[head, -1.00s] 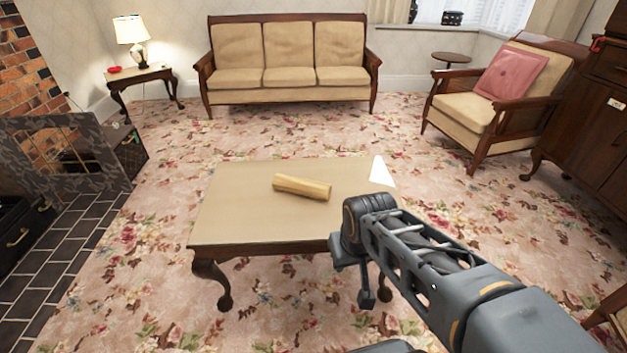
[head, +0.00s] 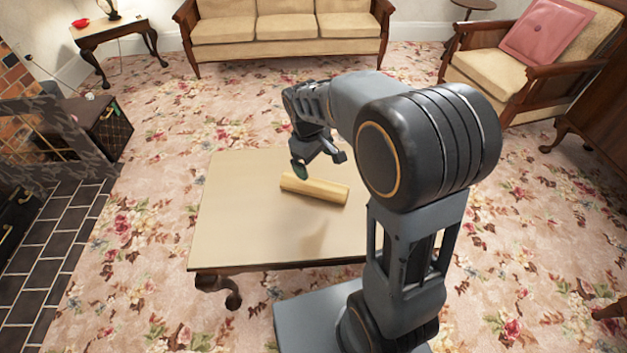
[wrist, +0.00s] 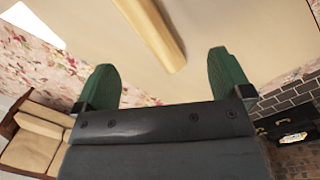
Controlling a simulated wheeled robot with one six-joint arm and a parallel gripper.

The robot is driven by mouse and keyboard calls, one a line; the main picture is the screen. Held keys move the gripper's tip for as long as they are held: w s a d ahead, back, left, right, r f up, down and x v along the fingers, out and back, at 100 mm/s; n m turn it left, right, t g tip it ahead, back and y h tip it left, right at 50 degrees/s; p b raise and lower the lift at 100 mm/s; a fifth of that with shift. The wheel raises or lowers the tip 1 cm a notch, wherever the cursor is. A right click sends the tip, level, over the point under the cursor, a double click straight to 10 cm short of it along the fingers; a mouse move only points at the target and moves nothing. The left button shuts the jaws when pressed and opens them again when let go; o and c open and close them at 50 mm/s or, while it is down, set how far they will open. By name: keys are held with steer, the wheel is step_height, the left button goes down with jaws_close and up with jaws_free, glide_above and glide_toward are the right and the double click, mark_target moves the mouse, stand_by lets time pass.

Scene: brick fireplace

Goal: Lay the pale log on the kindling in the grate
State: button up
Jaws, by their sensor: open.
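The pale log (head: 314,189) lies on the coffee table (head: 240,225), towards its far side. My gripper (head: 318,168) hangs just above and beyond the log in the head view, fingers pointing down. In the wrist view the two green fingers (wrist: 162,80) are spread wide with nothing between them. The log (wrist: 152,32) shows ahead of the fingertips there, apart from them. The fireplace (head: 40,140) is at the left edge behind a dark patterned screen. The grate and kindling cannot be made out.
A dark tiled hearth (head: 45,235) runs along the left. A dark box (head: 100,125) stands beside the screen. A sofa (head: 285,30) is at the back, an armchair (head: 520,65) at the right. Floral carpet lies open between table and hearth.

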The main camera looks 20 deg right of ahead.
mark_target(313, 181)
steer(key=w+a+f+n+g+h+p, duration=0.1)
steer(key=w+a+f+n+g+p, duration=0.1)
steer(key=w+f+n, duration=0.4)
steer(key=shift+m, duration=0.8)
steer(key=f, duration=0.2)
steer(key=d+f+b, duration=0.1)
steer(key=f, duration=0.1)
steer(key=d+f+b, duration=0.1)
steer(key=f, duration=0.1)
steer(key=shift+w+f, duration=0.2)
steer(key=shift+f, duration=0.15)
steer(key=shift+d+b+x, duration=0.2)
steer(key=shift+b+x, duration=1.35)
steer(key=shift+x, duration=1.5)
steer(key=shift+r, duration=0.1)
steer(key=shift+c, duration=0.5)
steer(key=c, duration=1.1)
steer(key=shift+r, duration=0.15)
steer(key=shift+c, duration=0.7)
